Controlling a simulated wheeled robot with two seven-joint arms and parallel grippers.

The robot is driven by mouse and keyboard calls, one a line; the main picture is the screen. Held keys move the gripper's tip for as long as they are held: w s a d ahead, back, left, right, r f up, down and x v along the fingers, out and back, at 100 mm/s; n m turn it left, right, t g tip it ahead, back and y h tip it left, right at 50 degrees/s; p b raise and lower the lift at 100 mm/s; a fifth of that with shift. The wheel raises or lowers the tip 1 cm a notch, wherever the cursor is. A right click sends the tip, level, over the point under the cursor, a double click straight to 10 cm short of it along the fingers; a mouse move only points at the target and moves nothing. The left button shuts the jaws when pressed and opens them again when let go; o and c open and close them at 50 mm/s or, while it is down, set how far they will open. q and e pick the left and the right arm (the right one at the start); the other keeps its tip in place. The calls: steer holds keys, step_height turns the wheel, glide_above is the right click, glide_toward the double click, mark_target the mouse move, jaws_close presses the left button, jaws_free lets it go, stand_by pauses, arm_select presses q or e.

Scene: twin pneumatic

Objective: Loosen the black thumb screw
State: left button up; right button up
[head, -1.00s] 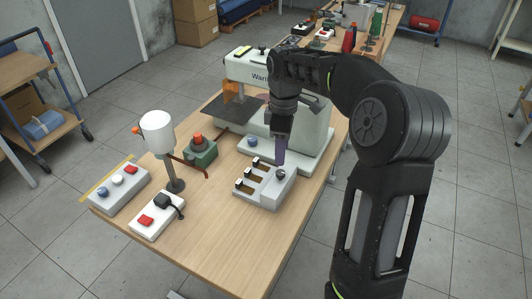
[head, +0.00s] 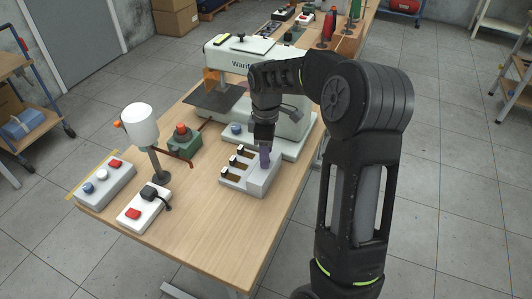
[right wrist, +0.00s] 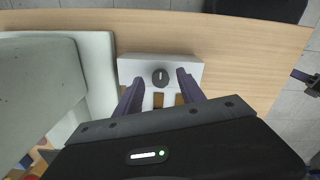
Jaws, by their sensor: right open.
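The black thumb screw (right wrist: 160,77) is a round dark knob with a light line on it, on top of the white block (right wrist: 198,68), in the right wrist view. In the head view the fingers hide the screw, and the block (head: 262,181) sits near the table's right edge. My right gripper (head: 265,158) points down over the block's rear right part. In the right wrist view its two purple fingers (right wrist: 160,86) are open, one on each side of the screw; contact cannot be told. My left gripper is not in view.
The block has several slots with black-topped pieces (head: 233,161). A white machine (head: 278,118) stands right behind it. A green box with a red button (head: 184,143), a white cup on a stand (head: 140,124) and two switch boxes (head: 105,183) stand left. The table's front (head: 220,235) is clear.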

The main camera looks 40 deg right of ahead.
steer(key=shift+f, duration=0.4)
steer(key=shift+c, duration=0.6)
jaws_close()
